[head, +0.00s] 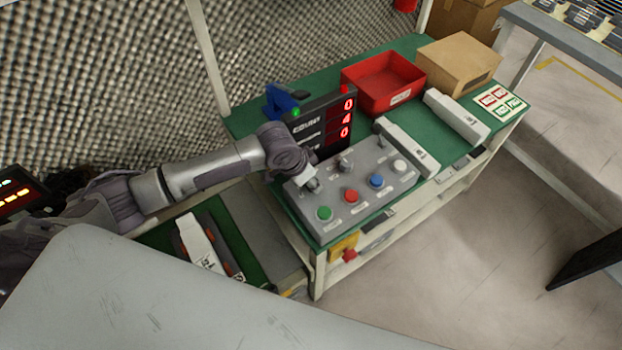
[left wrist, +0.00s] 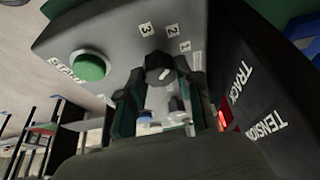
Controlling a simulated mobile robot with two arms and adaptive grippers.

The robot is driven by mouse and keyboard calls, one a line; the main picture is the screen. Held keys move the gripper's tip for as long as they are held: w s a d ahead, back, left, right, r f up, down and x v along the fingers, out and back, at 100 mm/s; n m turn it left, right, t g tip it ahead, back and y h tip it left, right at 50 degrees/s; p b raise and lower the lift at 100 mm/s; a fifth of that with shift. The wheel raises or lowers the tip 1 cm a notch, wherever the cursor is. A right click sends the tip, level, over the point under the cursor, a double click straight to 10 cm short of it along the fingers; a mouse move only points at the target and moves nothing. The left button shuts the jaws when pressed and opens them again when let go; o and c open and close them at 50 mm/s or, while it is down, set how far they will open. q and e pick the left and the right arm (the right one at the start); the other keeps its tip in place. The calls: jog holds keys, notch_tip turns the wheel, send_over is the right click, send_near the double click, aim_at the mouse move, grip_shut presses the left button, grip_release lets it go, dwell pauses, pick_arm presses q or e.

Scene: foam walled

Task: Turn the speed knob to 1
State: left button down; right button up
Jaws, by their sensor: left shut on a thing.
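The grey control panel (head: 335,212) lies on the green bench top. In the left wrist view, a dark knob (left wrist: 158,66) with a white pointer mark sits on the panel (left wrist: 110,32) beside printed numbers, of which 3, 2 and 1 can be read. My left gripper (head: 311,184) reaches the panel's left end from above. In the left wrist view its fingers (left wrist: 158,82) are shut on the knob, one on each side. The exact number the pointer faces is hard to tell. In the head view the gripper mostly hides this knob. My right gripper is not in view.
Green (head: 324,213), red (head: 351,195), blue (head: 376,181) and white (head: 399,166) buttons line the panel's front. Another knob (head: 345,162) stands behind them. A red bin (head: 385,82) and cardboard box (head: 458,65) stand farther back.

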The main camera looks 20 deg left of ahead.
pick_arm(q)
jog(key=shift+m, duration=0.3)
jog(key=shift+r+m+g+h+p, duration=0.1)
jog(key=shift+m+g+h+p, duration=0.25)
jog(key=shift+m+p, duration=0.4)
jog(key=shift+w+m+g, duration=0.1)
jog(key=shift+m+g, duration=0.15)
jog(key=shift+m, duration=0.7)
jog(key=shift+m+g+h, duration=0.35)
jog(key=shift+m+g, duration=0.05)
jog(key=shift+m, duration=0.7)
jog(key=shift+w+m+g+b, duration=0.1)
jog(key=shift+m+g+b, duration=0.45)
jog(key=shift+m, duration=0.75)
jog(key=c, duration=0.8)
grip_release()
jog(key=shift+a, duration=0.1)
